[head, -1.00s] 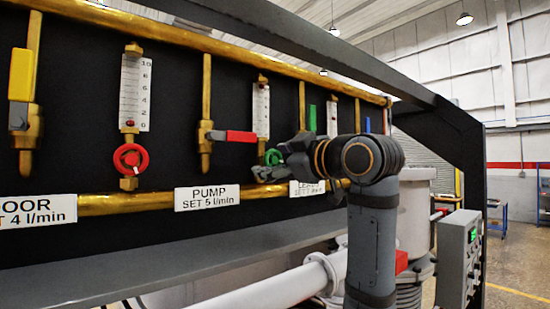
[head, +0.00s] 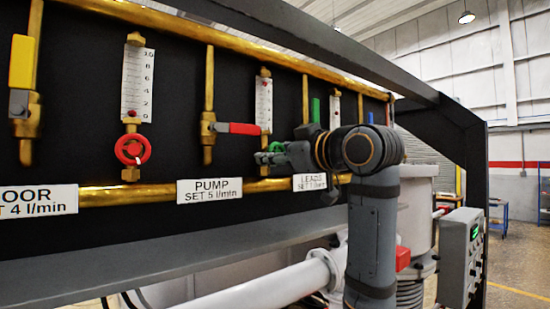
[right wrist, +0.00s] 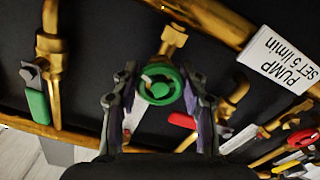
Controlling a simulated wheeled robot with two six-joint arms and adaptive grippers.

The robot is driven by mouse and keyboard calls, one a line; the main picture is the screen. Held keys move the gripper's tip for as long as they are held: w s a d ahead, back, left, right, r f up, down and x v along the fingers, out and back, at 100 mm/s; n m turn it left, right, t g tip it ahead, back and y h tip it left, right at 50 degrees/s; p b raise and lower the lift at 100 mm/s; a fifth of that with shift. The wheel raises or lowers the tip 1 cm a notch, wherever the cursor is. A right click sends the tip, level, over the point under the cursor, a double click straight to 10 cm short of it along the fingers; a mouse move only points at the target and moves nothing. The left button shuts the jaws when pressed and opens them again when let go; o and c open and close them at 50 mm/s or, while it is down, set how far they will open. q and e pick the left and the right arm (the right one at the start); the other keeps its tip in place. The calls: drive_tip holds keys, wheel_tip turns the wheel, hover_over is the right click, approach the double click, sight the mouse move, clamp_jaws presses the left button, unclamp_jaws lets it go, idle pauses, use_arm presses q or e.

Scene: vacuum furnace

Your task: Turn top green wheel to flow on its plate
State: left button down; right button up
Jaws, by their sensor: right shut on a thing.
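The green wheel (head: 276,147) sits on a brass pipe below a white flow scale (head: 264,103) on the black panel. In the head view my right gripper (head: 270,157) covers much of it. In the right wrist view the green wheel (right wrist: 160,85) lies between the two fingers of my right gripper (right wrist: 155,92), which is shut on it. The scale's reading is too small to tell. The white plate "PUMP SET 5 l/min" (head: 209,191) is left of and below the wheel; it also shows in the right wrist view (right wrist: 280,60). My left gripper is out of view.
A red wheel (head: 132,150) is further left. A red lever (head: 240,128) is close left of my gripper, and a green lever (head: 315,110) is to its right. The "LEADS" plate (head: 309,182) is partly hidden by my arm. A grey ledge (head: 150,247) runs below the panel.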

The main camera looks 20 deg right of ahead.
drive_tip(key=m+b, duration=0.1)
drive_tip(key=m, duration=0.3)
drive_tip(key=m+b, duration=0.1)
drive_tip(key=m, duration=0.1)
drive_tip(key=shift+f+b, duration=0.3)
drive_tip(key=shift+f, duration=0.05)
drive_tip(key=m+b, duration=0.2)
drive_tip(key=m, duration=0.4)
drive_tip(key=shift+r, duration=0.1)
drive_tip(key=shift+m, duration=0.3)
drive_tip(key=o, duration=1.2)
drive_tip(key=shift+r, duration=0.1)
drive_tip(key=shift+c, duration=0.2)
drive_tip(key=shift+r, duration=0.1)
